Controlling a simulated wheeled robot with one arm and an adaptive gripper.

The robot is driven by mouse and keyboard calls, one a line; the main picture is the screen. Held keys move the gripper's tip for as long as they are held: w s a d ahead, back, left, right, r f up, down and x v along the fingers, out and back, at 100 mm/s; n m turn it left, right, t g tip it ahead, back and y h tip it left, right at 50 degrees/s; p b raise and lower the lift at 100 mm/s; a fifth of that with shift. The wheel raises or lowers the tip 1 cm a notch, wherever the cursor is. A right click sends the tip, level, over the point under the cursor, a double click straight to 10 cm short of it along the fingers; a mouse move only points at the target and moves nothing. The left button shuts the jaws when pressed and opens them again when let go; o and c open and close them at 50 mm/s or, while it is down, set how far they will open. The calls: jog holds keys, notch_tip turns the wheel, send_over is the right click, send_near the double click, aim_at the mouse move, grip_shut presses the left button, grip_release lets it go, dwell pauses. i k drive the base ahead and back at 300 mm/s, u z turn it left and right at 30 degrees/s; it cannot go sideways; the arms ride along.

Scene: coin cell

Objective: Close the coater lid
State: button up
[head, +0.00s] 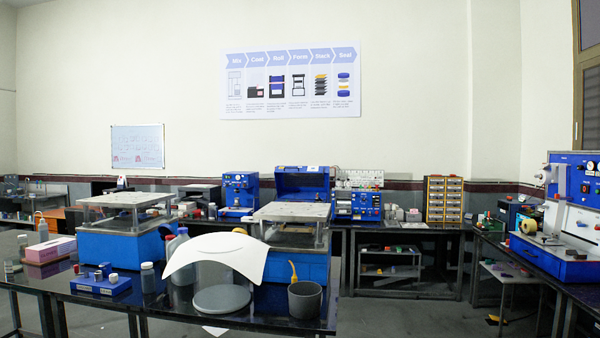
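A blue machine with its lid (302,180) raised stands on the back bench, right of the middle left. It looks like the coater, but I cannot be sure from this distance. Its lid is tilted up and open toward me. The lower body of the machine is hidden behind a nearer blue apparatus with a pale top plate (292,211). My gripper is not in view, so its state does not show.
The near black table (180,312) holds a second blue apparatus (122,246), bottles, a pink box (48,250) and a dark cup (305,299). Other blue machines (358,205) and a drawer cabinet (444,199) line the back bench. Grey floor (415,312) is open right of the near table.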

aim_at(300, 182)
jog(key=z, duration=0.55)
jog(key=i, duration=7.15)
jog(key=u, duration=2.15)
jog(key=i, duration=0.95)
jog(key=u, duration=0.05)
